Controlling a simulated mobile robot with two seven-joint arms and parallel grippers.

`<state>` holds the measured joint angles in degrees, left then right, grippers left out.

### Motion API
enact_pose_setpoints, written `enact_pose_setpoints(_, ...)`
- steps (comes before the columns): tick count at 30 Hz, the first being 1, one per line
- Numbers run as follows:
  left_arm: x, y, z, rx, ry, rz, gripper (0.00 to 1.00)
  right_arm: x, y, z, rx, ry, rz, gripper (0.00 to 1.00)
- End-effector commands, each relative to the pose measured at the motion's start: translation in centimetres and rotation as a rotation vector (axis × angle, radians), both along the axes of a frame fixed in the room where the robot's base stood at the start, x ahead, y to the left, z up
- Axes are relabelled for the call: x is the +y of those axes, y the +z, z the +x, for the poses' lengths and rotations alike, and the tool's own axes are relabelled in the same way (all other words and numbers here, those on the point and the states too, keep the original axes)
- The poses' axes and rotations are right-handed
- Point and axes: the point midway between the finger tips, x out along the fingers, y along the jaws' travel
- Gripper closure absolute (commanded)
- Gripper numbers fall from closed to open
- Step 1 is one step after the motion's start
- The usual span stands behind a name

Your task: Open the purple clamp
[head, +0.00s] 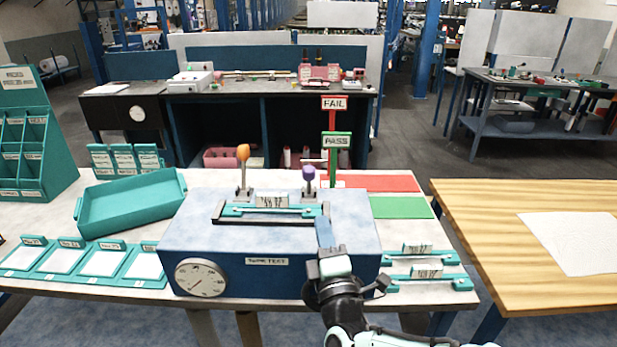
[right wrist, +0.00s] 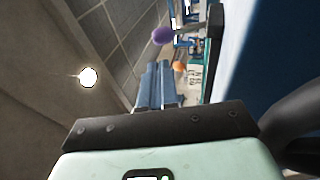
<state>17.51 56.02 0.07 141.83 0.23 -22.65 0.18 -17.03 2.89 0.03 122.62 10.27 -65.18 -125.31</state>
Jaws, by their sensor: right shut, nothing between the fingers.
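The purple clamp (head: 308,175) stands at the back right of the blue tester box, its purple knob pointing up. It also shows in the right wrist view (right wrist: 163,35), ahead of the fingertips. A teal bar with a label plate (head: 268,207) lies in the fixture between it and the orange clamp (head: 243,155), whose knob also points up. My right gripper (head: 324,228) is over the box's right part, in front of the purple clamp and apart from it. In the right wrist view its fingers (right wrist: 155,85) are together, with nothing between them. My left gripper is out of view.
The blue tester box (head: 220,255) has a dial on its front. A teal tray (head: 130,205) lies at left. Red FAIL and green PASS signs (head: 336,141) stand behind, beside red and green mats (head: 400,208). More teal bars (head: 425,283) lie at right.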

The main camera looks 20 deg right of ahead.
Motion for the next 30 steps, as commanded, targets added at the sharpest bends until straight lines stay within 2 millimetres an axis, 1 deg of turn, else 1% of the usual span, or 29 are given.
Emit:
enact_pose_setpoints(13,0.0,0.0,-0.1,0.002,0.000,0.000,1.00,0.0,-0.1,0.0,0.002,0.001,0.001,1.00)
enact_pose_setpoints(17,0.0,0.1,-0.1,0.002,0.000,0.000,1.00,0.0,0.0,0.5,0.003,0.001,0.000,1.00)
enact_pose_setpoints(20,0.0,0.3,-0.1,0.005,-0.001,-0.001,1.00,-0.1,0.4,1.5,0.003,0.000,0.000,1.00)
enact_pose_setpoints(30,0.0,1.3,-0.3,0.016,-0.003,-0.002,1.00,-0.6,2.4,7.3,0.001,0.000,0.001,1.00)
